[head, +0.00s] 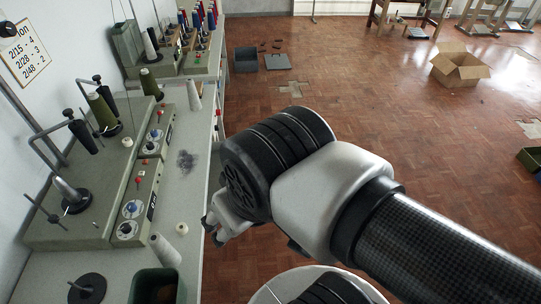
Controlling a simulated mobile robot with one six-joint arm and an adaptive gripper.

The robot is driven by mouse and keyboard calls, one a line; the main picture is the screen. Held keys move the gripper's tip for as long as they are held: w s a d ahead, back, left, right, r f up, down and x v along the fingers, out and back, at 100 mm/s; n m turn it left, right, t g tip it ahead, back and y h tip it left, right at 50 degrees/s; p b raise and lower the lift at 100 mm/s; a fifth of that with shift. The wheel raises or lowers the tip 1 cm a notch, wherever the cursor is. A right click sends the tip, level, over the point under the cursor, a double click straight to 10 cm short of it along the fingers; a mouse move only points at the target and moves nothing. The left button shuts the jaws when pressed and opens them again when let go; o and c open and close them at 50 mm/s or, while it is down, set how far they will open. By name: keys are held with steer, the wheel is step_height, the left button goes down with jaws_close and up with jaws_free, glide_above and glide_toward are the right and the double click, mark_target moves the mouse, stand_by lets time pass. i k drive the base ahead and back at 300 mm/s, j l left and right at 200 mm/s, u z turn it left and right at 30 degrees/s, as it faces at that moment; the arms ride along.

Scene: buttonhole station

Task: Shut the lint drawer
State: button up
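I cannot make out a lint drawer in the head view. The front of the grey workbench (196,200) is seen steeply from above and is partly hidden by my arm. My gripper (211,232) is at the bench's right edge, low in the middle of the picture. Its dark fingertips point left and down, next to the bench edge. Most of the gripper is hidden behind my wrist, so its opening does not show. I see nothing held in it.
A patch of grey lint (187,161) lies on the bench.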

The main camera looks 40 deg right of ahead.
mark_target(215, 167)
steer(key=l, duration=0.5)
steer(key=i+l+z, duration=0.1)
steer(key=l, duration=0.4)
steer(key=i+l, duration=0.1)
steer(key=l, duration=0.4)
